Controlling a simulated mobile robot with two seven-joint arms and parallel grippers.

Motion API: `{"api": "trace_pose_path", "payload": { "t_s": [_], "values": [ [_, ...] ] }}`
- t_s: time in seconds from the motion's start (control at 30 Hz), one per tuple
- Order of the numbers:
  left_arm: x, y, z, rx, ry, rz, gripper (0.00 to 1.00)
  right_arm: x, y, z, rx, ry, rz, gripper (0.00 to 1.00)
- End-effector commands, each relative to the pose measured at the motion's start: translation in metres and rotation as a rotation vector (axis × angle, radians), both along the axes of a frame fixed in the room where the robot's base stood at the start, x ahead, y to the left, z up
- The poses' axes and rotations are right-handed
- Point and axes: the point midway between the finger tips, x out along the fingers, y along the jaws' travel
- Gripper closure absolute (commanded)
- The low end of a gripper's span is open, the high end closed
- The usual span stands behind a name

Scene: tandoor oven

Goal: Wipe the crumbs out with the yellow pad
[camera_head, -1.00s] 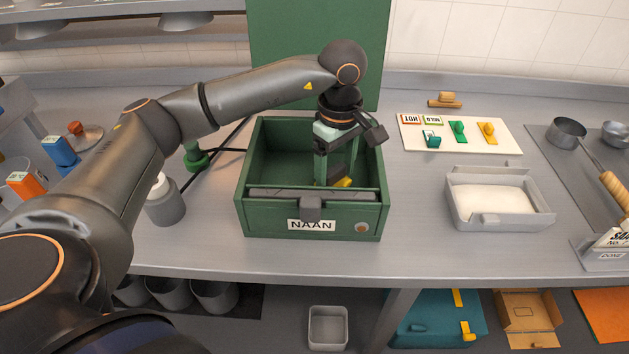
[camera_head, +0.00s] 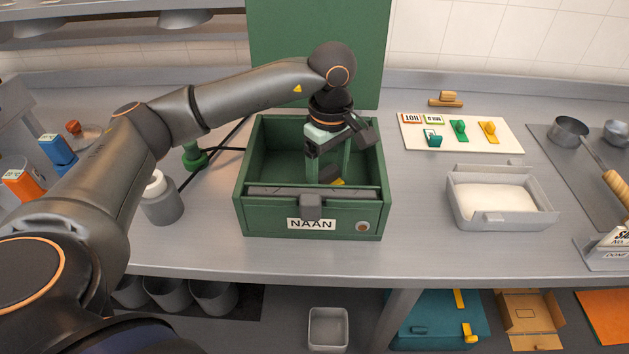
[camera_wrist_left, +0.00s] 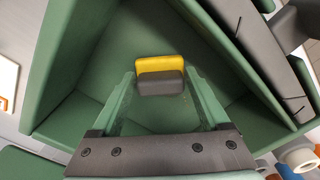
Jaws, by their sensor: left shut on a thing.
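The green NAAN box (camera_head: 240,195) stands open on the counter with its green lid raised behind it. My left gripper (camera_head: 326,178) reaches down inside it, between its walls. In the left wrist view, the gripper (camera_wrist_left: 160,90) is shut on the yellow pad (camera_wrist_left: 160,65), which has a dark grey part facing the camera. A bit of the yellow pad (camera_head: 338,182) shows past the fingers in the head view, low in the box. A few tiny specks, perhaps crumbs (camera_wrist_left: 170,103), lie on the box floor near the pad. The front wall hides part of the floor. My right gripper is not in view.
A grey bar runs along the box's front edge. A grey bottle (camera_head: 162,200) stands left of the box. A grey tray with white contents (camera_head: 460,212) and a white board with coloured pieces (camera_head: 410,146) are on the right. Counter between box and tray is clear.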

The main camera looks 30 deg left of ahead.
Motion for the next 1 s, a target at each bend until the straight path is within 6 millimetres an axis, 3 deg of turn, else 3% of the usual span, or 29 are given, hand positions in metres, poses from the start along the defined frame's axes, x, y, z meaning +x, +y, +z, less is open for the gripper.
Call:
{"api": "trace_pose_path", "payload": {
  "t_s": [0.13, 0.63, 1.0],
  "values": [
    [-0.006, 0.009, 0.000, 0.000, 0.000, -0.001, 0.88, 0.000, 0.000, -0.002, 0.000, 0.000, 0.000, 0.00],
    [-0.006, 0.009, -0.001, 0.000, -0.001, -0.001, 0.88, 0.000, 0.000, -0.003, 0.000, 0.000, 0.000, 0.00],
    [0.009, -0.015, 0.000, 0.000, -0.002, -0.002, 0.88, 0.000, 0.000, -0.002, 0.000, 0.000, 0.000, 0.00]
  ]
}}
